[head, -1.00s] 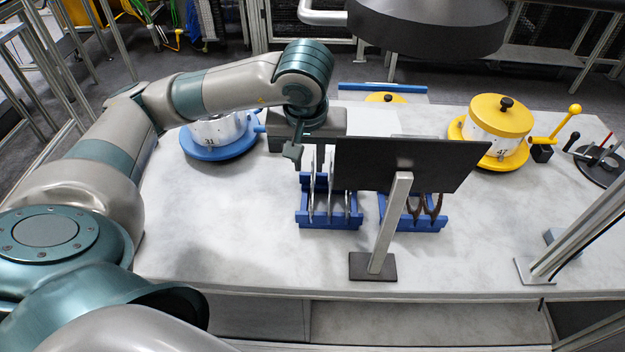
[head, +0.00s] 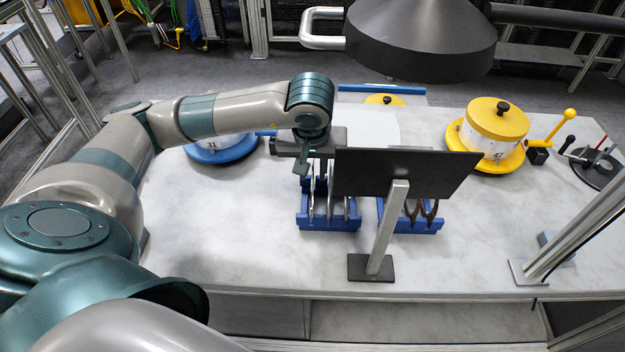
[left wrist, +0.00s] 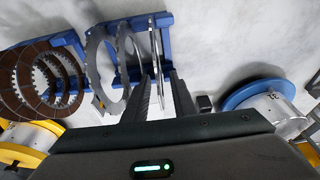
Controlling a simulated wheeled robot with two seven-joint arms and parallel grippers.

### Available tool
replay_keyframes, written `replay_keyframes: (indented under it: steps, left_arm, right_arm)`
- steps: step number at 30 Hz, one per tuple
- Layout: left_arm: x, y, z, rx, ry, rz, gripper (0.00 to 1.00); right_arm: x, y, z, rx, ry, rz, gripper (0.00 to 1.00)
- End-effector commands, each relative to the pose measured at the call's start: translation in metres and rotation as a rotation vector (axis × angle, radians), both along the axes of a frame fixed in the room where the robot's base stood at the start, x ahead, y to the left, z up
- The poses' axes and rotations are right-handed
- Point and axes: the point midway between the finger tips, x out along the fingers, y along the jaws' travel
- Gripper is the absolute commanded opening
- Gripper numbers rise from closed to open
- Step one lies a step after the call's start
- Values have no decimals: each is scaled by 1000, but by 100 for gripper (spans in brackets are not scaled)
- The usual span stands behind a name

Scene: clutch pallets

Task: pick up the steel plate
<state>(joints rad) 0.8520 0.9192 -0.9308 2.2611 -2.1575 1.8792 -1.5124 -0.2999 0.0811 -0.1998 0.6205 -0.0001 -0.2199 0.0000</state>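Thin steel plates stand on edge in a blue rack (head: 328,222), partly hidden by a dark monitor in the head view. In the left wrist view the rack (left wrist: 163,20) holds several ring-shaped plates; the rightmost steel plate (left wrist: 158,45) shows nearly edge-on. My left gripper (left wrist: 163,75) is open, with its two fingers apart and the near edge of that plate in line with the gap. I cannot tell whether the fingers touch it. In the head view the left gripper (head: 302,168) is above the rack's left side. My right gripper is not in view.
A second blue rack (head: 425,226) with brown friction rings (left wrist: 45,80) is beside the first. The dark monitor (head: 405,173) on a stand is in front of both. A blue-based pot (head: 222,150) is at left, a yellow one (head: 493,130) at right. The front-left tabletop is clear.

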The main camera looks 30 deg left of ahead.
Motion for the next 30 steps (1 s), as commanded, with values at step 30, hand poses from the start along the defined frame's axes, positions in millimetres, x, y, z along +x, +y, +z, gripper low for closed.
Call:
replay_keyframes:
  steps: [30]
  left_arm:
    - [5, 3, -20, -2, -1, -1, 0]
  right_arm:
    - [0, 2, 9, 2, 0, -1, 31]
